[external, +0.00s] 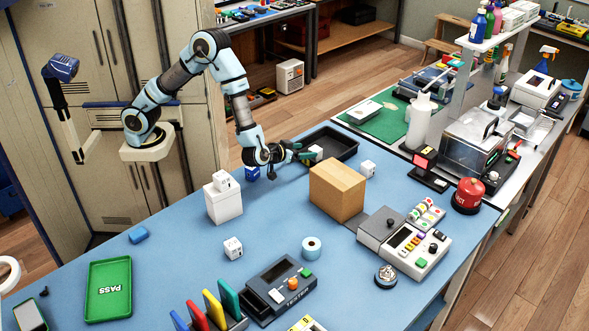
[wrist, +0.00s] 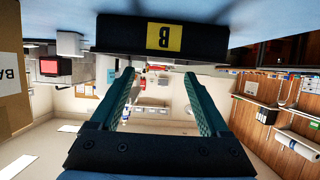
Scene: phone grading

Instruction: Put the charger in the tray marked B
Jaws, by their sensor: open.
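The black tray (external: 343,146) stands at the far edge of the blue table; its front wall bears a yellow B label in the wrist view (wrist: 163,36). My gripper (external: 308,153) is at the tray's near left side. In the wrist view, its teal fingers (wrist: 160,78) are spread with nothing between them, facing the tray's wall. A small white block (external: 316,152), possibly the charger, shows right by the fingertips in the external view and seems to lie inside the tray. The tray's inside is hidden in the wrist view.
A cardboard box (external: 337,190) stands close in front of the tray, with a white cube (external: 368,168) to its right. A tall white box (external: 223,204) with a cube on top stands left. A blue block (external: 252,173) lies under my wrist. A green PASS tray (external: 108,289) is front left.

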